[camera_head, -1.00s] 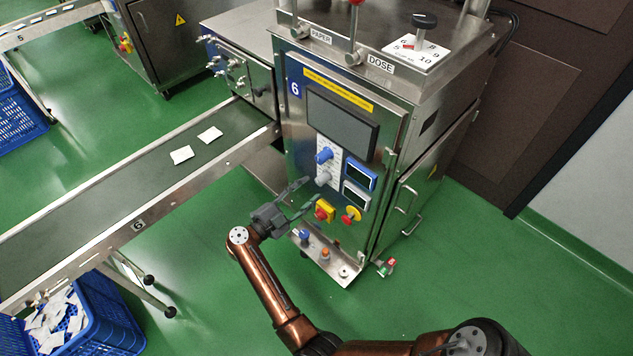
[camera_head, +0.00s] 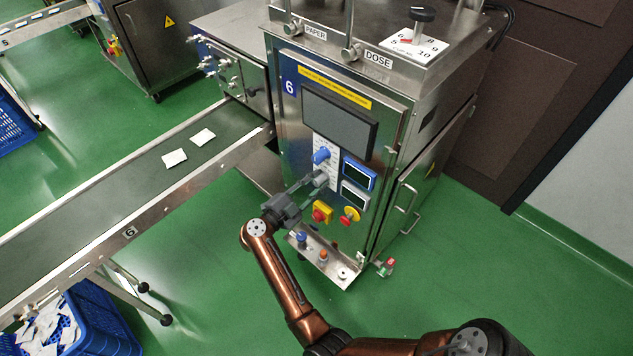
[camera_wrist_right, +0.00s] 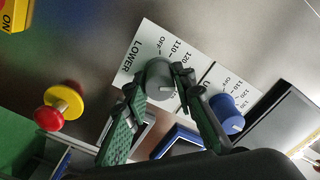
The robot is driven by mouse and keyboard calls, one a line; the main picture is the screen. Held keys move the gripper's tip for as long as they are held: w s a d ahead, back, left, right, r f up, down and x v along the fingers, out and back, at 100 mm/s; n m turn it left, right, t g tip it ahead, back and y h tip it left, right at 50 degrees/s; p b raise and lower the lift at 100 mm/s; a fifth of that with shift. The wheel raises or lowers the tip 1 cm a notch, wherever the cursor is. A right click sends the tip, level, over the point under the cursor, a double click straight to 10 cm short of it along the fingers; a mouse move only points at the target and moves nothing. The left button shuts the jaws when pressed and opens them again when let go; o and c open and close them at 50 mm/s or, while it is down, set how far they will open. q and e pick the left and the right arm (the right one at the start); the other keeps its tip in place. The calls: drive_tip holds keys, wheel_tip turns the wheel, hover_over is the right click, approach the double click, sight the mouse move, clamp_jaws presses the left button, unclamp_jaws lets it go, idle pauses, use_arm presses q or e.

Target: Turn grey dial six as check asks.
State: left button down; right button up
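The grey dial (camera_wrist_right: 161,80) sits on the white scale plate (camera_wrist_right: 136,60) marked LOWER, on the front of machine 6. My right gripper (camera_wrist_right: 157,84) has one finger on each side of the dial, and both fingertips appear to touch it. In the head view the right gripper (camera_head: 317,182) reaches the panel from the lower left and partly covers the grey dial. The blue dial (camera_wrist_right: 227,113) is beside it, close to one finger; it also shows above the gripper in the head view (camera_head: 320,156). My left gripper is not in view.
Two small displays (camera_head: 359,174) are right of the dials. A yellow-and-red switch (camera_head: 321,211) and a red button on yellow (camera_head: 349,216) are just below. A conveyor (camera_head: 130,196) with two teabags runs left. A dial stands on a number card (camera_head: 416,48) on top.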

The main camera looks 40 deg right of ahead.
clamp_jaws()
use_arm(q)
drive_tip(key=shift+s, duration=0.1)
use_arm(e)
drive_tip(key=shift+m+p, duration=0.35)
drive_tip(key=shift+m, duration=2.15)
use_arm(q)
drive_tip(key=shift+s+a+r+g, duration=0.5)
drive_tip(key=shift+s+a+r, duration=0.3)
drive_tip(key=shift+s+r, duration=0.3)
use_arm(e)
drive_tip(key=shift+m, duration=0.3)
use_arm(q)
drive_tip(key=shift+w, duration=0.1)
use_arm(e)
drive_tip(key=shift+m, duration=0.3)
